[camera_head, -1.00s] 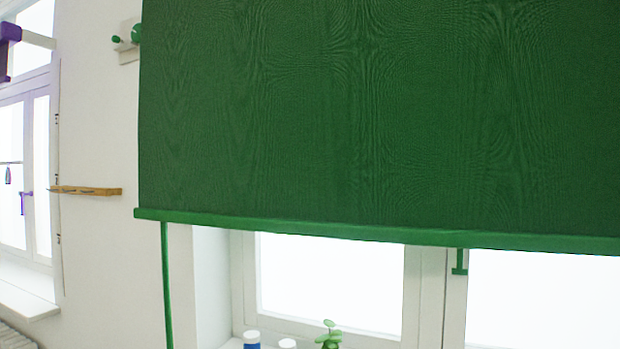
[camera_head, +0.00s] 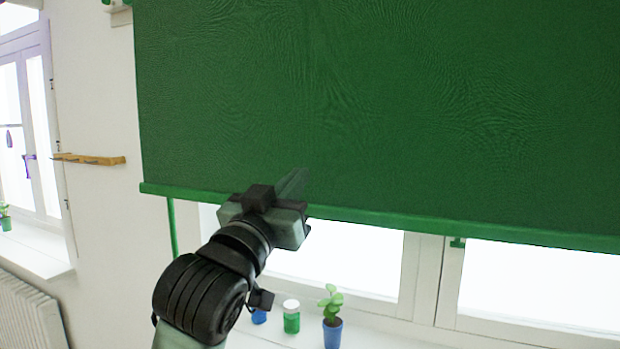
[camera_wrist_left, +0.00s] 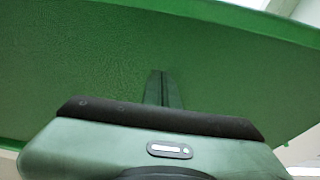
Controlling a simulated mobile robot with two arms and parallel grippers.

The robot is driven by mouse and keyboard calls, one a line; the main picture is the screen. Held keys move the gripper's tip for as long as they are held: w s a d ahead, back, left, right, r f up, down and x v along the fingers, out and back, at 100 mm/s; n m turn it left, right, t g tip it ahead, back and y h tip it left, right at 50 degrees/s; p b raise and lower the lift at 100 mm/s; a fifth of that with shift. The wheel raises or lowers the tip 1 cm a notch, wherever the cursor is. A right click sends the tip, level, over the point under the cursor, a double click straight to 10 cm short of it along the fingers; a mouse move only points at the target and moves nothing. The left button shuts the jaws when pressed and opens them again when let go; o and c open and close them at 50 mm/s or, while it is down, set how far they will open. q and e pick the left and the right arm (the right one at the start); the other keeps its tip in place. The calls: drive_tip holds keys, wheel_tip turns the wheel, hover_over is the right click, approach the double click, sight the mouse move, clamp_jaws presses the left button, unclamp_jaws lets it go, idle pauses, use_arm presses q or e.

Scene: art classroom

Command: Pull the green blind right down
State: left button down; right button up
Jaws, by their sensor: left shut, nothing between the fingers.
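The green blind (camera_head: 400,110) hangs over the upper part of the window, and bare window shows below it. Its green bottom bar (camera_head: 460,230) runs across the head view, lower toward the right. My left gripper (camera_head: 295,182) is in front of the blind, just above the bar, with its fingers shut and nothing between them. In the left wrist view the shut fingers (camera_wrist_left: 163,88) point at the green blind (camera_wrist_left: 80,75). I cannot tell whether they touch it. A green cord (camera_head: 172,228) hangs below the bar's left end. My right gripper is not in view.
On the sill below stand a green jar (camera_head: 291,317), a blue jar partly hidden by my arm, and a plant in a blue pot (camera_head: 332,330). A wooden rack (camera_head: 90,159) is on the left wall. A radiator (camera_head: 30,312) stands at the lower left.

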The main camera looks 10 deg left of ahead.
sight(315, 176)
use_arm(q)
drive_tip(key=x, duration=0.2)
drive_tip(key=p+x, duration=0.1)
drive_tip(key=x, duration=0.1)
drive_tip(key=p+x, duration=0.1)
drive_tip(key=x, duration=0.1)
drive_tip(key=shift+r, duration=0.25)
wheel_tip(315, 176, down, 3)
drive_tip(key=shift+s+a+f+p, duration=0.15)
drive_tip(key=shift+f+p, duration=0.1)
drive_tip(key=shift+p, duration=0.45)
drive_tip(key=shift+f, duration=0.3)
drive_tip(key=shift+s+f, duration=0.15)
drive_tip(key=shift+f, duration=0.05)
